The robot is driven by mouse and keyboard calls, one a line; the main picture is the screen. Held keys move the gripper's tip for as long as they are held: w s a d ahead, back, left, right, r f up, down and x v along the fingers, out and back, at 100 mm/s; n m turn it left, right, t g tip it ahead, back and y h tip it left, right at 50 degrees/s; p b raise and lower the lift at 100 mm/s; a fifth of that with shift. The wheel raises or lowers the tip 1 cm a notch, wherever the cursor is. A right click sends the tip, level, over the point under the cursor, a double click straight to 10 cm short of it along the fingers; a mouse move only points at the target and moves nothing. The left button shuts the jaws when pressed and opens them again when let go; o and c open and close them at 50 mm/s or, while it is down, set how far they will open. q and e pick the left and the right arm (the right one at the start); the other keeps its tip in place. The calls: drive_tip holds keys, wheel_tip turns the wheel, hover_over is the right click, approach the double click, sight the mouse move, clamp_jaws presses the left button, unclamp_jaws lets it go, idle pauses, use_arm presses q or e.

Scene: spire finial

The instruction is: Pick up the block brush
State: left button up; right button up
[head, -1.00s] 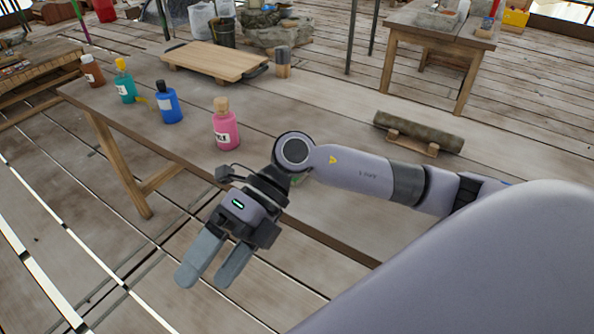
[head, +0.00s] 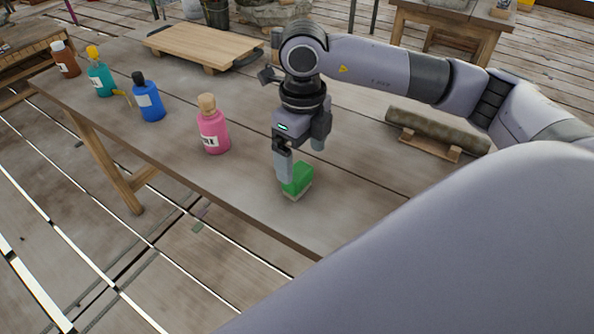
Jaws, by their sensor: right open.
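The block brush (head: 298,180) is a small green block with a pale underside, lying on the wooden table right of the pink bottle. My right gripper (head: 300,165) points down at it from above and is open. One finger is in front of the brush's left end, and the other finger is behind and to the right. I cannot tell whether the fingers touch the brush. My left gripper is not in view.
A pink bottle (head: 213,130), a blue bottle (head: 149,100), a teal bottle (head: 100,75) and a brown bottle (head: 66,60) stand along the table's left edge. A wooden board (head: 203,45) lies behind. A log on a cradle (head: 437,130) lies right.

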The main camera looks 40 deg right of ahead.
sight(297, 171)
drive_tip(key=f, duration=0.6)
drive_tip(key=shift+a+f, duration=0.25)
drive_tip(key=shift+a, duration=0.15)
drive_tip(key=c, duration=1)
drive_tip(key=shift+c, duration=0.2)
drive_tip(key=shift+w+r, duration=0.1)
wheel_tip(297, 171, up, 20)
drive_tip(key=shift+f+p, duration=0.1)
drive_tip(key=shift+p, duration=0.65)
